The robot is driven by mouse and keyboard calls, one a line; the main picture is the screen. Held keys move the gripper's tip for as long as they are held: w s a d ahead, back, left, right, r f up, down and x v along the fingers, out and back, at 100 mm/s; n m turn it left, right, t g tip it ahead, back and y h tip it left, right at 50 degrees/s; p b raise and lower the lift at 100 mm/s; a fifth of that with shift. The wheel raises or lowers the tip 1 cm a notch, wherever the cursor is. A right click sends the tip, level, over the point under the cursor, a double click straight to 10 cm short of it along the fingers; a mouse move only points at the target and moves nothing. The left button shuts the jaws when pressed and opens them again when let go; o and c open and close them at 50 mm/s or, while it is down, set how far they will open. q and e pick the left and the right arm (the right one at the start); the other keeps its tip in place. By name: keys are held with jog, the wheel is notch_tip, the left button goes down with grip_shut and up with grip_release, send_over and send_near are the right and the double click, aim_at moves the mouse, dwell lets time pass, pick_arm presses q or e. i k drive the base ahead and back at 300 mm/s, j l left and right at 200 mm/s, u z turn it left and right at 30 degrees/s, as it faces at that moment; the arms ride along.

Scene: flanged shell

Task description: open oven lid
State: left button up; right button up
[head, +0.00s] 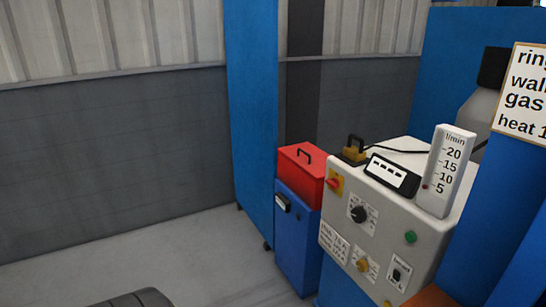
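The oven looks to be the narrow blue box (296,245) standing on the floor near the middle of the head view, with a small dark display on its front. Its red lid (303,172) sits on top and looks shut. The oven's lower right side is hidden behind the grey machine. Neither of my grippers shows in this view.
A grey control box (388,228) with knobs and switches stands close to the oven's right. A white flow gauge (446,170) and a black meter (392,175) are on it. A tall blue post (252,110) stands behind left.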

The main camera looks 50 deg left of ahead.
aim_at(307, 157)
jog(key=u, duration=1.35)
jog(key=i+z, duration=0.15)
jog(key=i, duration=0.15)
